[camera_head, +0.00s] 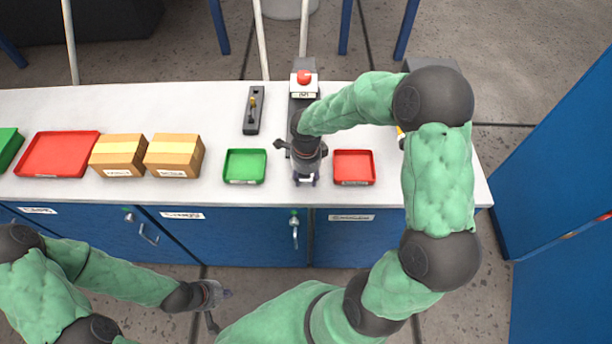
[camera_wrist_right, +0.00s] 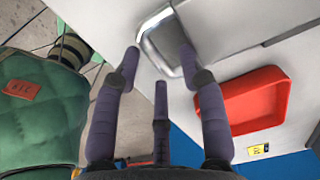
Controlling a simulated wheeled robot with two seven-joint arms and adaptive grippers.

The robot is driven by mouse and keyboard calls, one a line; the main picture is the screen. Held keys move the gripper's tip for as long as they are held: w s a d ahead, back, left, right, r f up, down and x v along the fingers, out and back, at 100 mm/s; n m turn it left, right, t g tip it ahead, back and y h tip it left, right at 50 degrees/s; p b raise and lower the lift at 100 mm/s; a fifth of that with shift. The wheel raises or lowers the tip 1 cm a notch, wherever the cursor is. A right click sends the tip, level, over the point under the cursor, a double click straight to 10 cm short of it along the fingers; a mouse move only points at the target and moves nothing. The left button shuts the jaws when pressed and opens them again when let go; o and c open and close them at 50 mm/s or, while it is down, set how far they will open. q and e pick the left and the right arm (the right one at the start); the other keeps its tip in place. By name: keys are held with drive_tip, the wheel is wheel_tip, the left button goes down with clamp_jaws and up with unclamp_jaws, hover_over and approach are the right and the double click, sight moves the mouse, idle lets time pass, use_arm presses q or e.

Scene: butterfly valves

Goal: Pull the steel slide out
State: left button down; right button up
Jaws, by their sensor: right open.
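A shiny steel loop (camera_wrist_right: 152,48), which looks like the handle end of the steel slide, shows in the right wrist view at the bench edge. In the head view my right gripper and wrist hide most of it. My right gripper (camera_head: 306,172) points down at the bench's front edge, between the green and red trays. In the right wrist view its fingers (camera_wrist_right: 159,60) are spread apart, with the loop just beyond and between the tips. I cannot tell if they touch it. My left gripper (camera_head: 220,308) hangs low in front of the bench, fingers apart and empty.
On the white bench (camera_head: 220,105) stand a green tray (camera_head: 245,166), a red tray (camera_head: 354,167), two cardboard boxes (camera_head: 118,155), a larger red tray (camera_head: 58,153), a dark block with a yellow lever (camera_head: 253,110) and a red button box (camera_head: 303,82). Blue cabinets (camera_head: 560,160) stand right.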

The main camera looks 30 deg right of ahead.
drive_tip(key=shift+r, duration=0.1)
wheel_tip(320, 180, up, 12)
idle(0.5)
idle(0.5)
